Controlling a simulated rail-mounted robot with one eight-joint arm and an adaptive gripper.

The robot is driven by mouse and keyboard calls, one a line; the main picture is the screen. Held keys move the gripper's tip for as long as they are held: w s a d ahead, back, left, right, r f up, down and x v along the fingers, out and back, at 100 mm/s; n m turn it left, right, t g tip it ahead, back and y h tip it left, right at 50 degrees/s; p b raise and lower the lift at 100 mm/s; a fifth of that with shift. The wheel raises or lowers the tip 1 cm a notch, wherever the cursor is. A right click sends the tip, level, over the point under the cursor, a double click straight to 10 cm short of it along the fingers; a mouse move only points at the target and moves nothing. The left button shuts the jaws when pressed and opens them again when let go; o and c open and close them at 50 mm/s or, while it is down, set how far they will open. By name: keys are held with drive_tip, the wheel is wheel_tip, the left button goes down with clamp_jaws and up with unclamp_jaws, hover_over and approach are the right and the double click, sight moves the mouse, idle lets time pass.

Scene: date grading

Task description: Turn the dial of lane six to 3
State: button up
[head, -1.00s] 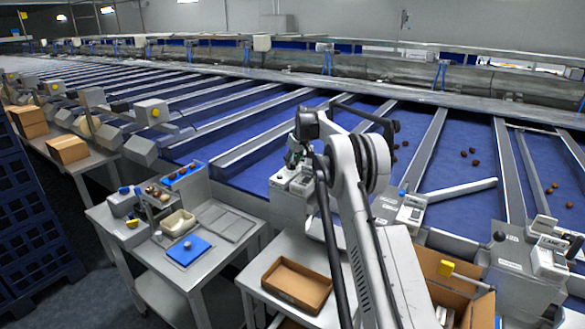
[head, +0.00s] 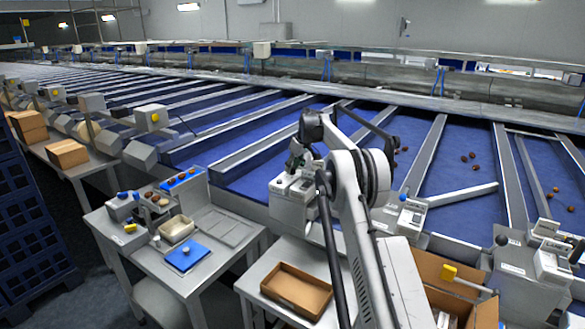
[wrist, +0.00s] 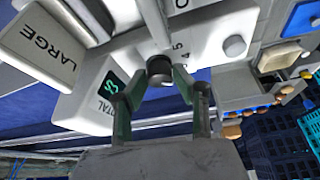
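The dial (wrist: 160,70) is a small dark round knob on a white control box (wrist: 110,65). In the wrist view the numbers 4 and 5 show beside it, with a lit green display (wrist: 109,84) at left. My gripper (wrist: 160,78) has one green-padded finger on each side of the dial, and the tips appear to press on it. The dial's pointer is not clear. In the head view my gripper (head: 297,162) is down at the white control box (head: 293,192) at the belt's front edge. My arm partly hides it, and no lane number is readable there.
A side table (head: 150,248) with a blue pad (head: 187,256) and a tan bowl (head: 176,229) stands at left. A brown tray (head: 297,290) lies below my gripper. Similar control boxes (head: 411,217) stand at right. Blue lanes with dividers stretch behind.

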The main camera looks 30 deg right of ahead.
drive_tip(key=o, duration=0.3)
drive_tip(key=v, duration=1.2)
drive_tip(key=shift+r, duration=0.1)
